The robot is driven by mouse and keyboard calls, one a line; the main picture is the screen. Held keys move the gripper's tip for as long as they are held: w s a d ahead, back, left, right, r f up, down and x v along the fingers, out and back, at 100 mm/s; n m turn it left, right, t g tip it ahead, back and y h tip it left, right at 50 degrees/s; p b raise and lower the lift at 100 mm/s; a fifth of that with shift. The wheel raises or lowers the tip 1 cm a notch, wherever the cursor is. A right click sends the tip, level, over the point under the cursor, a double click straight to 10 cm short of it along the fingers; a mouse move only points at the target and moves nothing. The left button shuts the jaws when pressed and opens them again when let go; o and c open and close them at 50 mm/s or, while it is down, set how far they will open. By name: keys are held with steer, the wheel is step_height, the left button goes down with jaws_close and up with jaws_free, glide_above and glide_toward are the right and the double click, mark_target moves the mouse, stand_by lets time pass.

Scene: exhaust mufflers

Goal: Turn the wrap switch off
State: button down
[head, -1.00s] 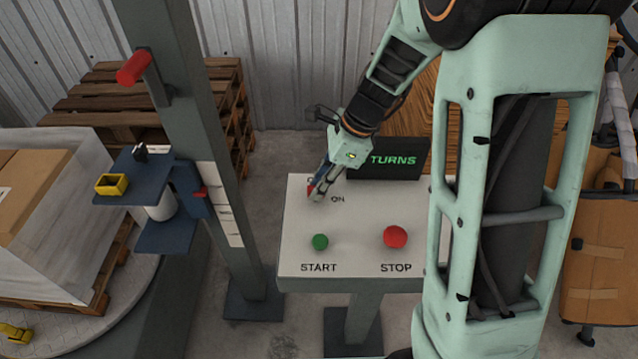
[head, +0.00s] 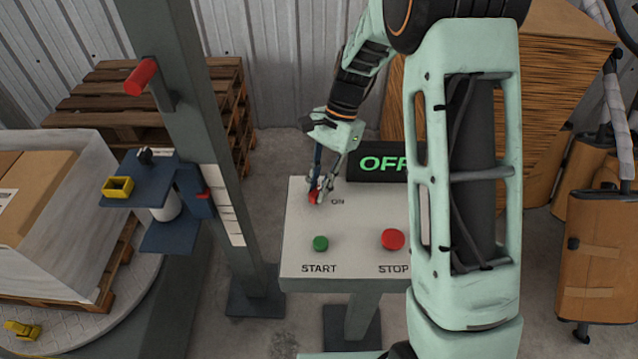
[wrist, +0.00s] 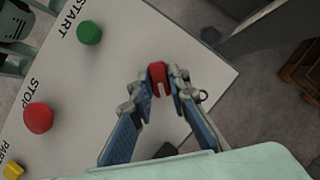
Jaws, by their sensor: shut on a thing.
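The red wrap switch (head: 315,196) sits at the back left of the white control panel (head: 345,222), beside the label ON. It also shows in the wrist view (wrist: 158,76), between the fingertips. My gripper (head: 322,190) is shut on the switch, with a finger on each side of it; it shows in the wrist view too (wrist: 160,88). The display (head: 378,163) behind the panel reads "OFF" in green letters, its right end hidden by my arm.
A green START button (head: 320,243) and a red STOP button (head: 392,239) stand at the panel's front. A grey post (head: 205,140) with a red handle (head: 140,77) rises to the left. A wrapped load (head: 60,210) stands at far left; cardboard stacks (head: 565,100) stand right.

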steer(key=n+h, duration=0.1)
steer(key=n, duration=0.2)
steer(key=shift+w+a+n+g+p, duration=0.1)
steer(key=shift+a+n+g+p, duration=0.05)
steer(key=shift+n+g+p, duration=0.2)
steer(key=shift+n+h, duration=0.9)
steer(key=shift+n, duration=1.05)
steer(key=c, duration=1.8)
jaws_free()
steer(key=shift+c, duration=0.2)
steer(key=v, duration=1.2)
steer(key=shift+w+a, duration=0.1)
steer(key=shift+w, duration=0.15)
